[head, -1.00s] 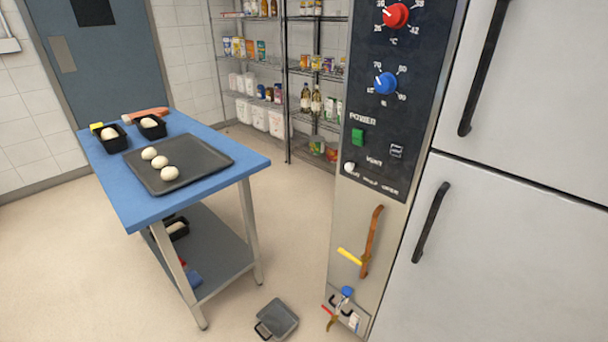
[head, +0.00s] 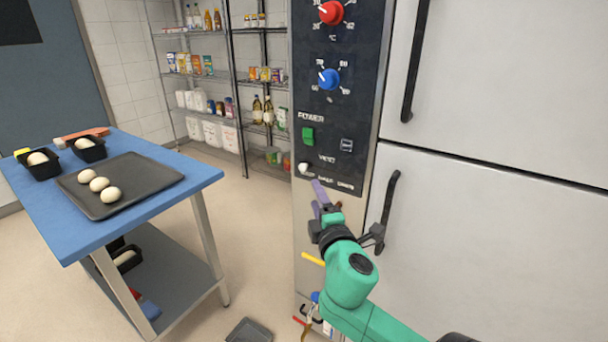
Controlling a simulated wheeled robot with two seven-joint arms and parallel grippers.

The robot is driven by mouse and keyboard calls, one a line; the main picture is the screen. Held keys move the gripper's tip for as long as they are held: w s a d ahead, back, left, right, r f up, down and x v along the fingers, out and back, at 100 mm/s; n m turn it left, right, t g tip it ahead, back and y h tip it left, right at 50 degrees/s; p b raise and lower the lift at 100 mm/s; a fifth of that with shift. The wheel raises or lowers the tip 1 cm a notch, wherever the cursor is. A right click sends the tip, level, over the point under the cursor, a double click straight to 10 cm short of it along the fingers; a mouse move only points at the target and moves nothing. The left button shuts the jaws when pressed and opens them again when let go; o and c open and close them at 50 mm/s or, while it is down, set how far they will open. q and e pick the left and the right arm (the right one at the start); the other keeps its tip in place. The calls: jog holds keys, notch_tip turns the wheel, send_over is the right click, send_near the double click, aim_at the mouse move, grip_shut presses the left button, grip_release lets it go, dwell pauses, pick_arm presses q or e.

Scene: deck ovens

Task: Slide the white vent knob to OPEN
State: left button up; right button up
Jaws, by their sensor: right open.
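The white vent knob (head: 304,168) is a small round knob at the left end of its slider on the dark control panel (head: 342,110), below the "VENT" lettering. The small labels along the slider are too blurred to read surely. My right gripper (head: 318,198), with purple fingers on a green arm, is open just below and right of the knob, apart from it. It covers part of the panel's lower edge and the steel column below. My left gripper is not in view.
A red knob (head: 331,12), a blue knob (head: 329,79) and a green power switch (head: 308,137) sit above the vent slider. White doors with black handles (head: 391,211) stand to the right. A blue table (head: 130,222) stands left, with open floor between.

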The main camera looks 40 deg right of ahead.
aim_at(304, 170)
jog(key=p+x, duration=0.1)
jog(key=x, duration=1.3)
jog(key=shift+d+f, duration=0.1)
grip_shut()
dwell(0.6)
